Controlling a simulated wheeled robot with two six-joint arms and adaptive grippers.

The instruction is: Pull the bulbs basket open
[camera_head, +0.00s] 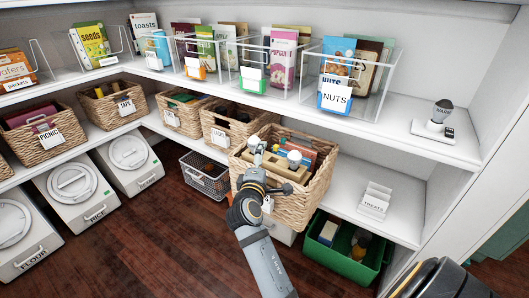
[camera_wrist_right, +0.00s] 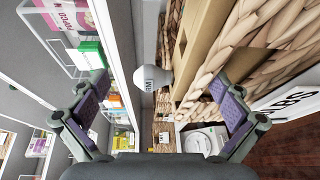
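The bulbs basket (camera_head: 312,196) is a woven wicker basket on the lower shelf in the head view, jutting out past the shelf's front edge. It holds a tan divider, boxes and white bulbs. A white label hangs on its front, partly hidden by my arm. My right gripper (camera_head: 253,176) is at the basket's front left rim. In the right wrist view my right gripper (camera_wrist_right: 158,103) has its fingers spread wide. The basket's braided wall (camera_wrist_right: 255,65) lies by the right finger, and a white bulb (camera_wrist_right: 153,79) shows between the fingers. My left gripper is not in view.
A green bin (camera_head: 345,262) and a wire basket (camera_head: 205,178) stand below the shelf. More wicker baskets sit to the left. Clear bins line the upper shelf above, with a nuts bin (camera_head: 340,100).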

